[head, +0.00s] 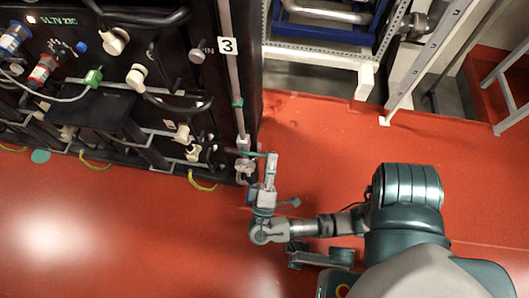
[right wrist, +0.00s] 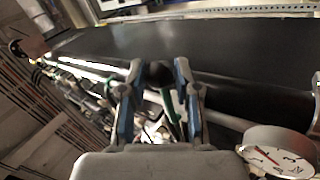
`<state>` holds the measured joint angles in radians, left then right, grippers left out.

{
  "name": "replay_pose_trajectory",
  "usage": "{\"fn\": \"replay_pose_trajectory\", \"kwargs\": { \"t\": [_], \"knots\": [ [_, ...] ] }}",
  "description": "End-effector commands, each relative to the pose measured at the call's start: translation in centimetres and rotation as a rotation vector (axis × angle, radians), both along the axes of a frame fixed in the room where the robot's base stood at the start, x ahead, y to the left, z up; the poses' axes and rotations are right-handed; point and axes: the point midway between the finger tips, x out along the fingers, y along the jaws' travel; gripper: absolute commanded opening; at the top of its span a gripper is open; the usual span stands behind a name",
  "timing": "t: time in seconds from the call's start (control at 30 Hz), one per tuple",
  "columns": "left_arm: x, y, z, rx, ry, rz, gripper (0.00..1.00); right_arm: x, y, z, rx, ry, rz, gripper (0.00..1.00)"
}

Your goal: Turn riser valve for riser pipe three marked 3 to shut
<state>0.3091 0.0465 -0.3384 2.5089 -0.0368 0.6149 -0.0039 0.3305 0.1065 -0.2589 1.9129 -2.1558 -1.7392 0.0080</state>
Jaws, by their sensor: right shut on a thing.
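The white tag marked 3 (head: 227,46) is on the riser pipe (head: 233,80), which runs down the right edge of the black battery rack. Near the pipe's lower end is the riser valve (head: 244,166) with a green lever (head: 251,154). The lever points right, across the pipe. My right gripper (head: 271,158) is at the lever's outer end and shut on it. In the right wrist view the fingers of my right gripper (right wrist: 158,75) stand on both sides of a dark round end, with a green bar (right wrist: 171,115) behind. My left gripper is not in view.
A round white gauge (right wrist: 279,152) is at the lower right of the right wrist view. Hoses and connectors (head: 140,75) crowd the black rack face. A metal frame (head: 320,55) stands at the back. The red floor (head: 130,240) is open around my arm.

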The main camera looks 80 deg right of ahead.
Motion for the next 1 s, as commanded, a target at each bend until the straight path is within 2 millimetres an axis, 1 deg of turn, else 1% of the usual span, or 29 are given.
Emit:
{"fn": "replay_pose_trajectory", "kwargs": {
  "t": [0.03,0.4,0.43,0.47,0.5,0.8,0.83,0.93,1.0],
  "knots": [
    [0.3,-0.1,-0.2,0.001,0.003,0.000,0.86,0.0,0.2,-0.5,0.006,0.006,0.003,0.00],
    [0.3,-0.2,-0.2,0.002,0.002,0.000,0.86,-0.1,0.2,-0.7,0.009,0.007,0.001,0.00],
    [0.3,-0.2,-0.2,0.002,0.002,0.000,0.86,-0.1,0.2,-0.7,0.009,0.008,0.001,0.39],
    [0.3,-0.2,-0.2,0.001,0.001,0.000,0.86,-0.1,0.2,-0.7,0.010,0.008,0.001,0.46],
    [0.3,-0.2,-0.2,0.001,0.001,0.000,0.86,-0.1,0.2,-0.7,0.009,0.008,0.001,0.56],
    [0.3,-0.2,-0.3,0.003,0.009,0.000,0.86,-0.1,0.0,-0.5,0.007,0.002,-0.002,0.57],
    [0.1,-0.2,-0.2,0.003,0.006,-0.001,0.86,-0.1,0.1,-0.5,0.007,0.002,-0.002,0.57],
    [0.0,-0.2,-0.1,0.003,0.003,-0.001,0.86,-0.1,0.8,-1.0,0.007,0.002,-0.002,0.57],
    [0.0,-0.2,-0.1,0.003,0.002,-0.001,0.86,-0.1,1.7,-1.6,0.010,0.003,-0.002,0.57]
  ]
}}
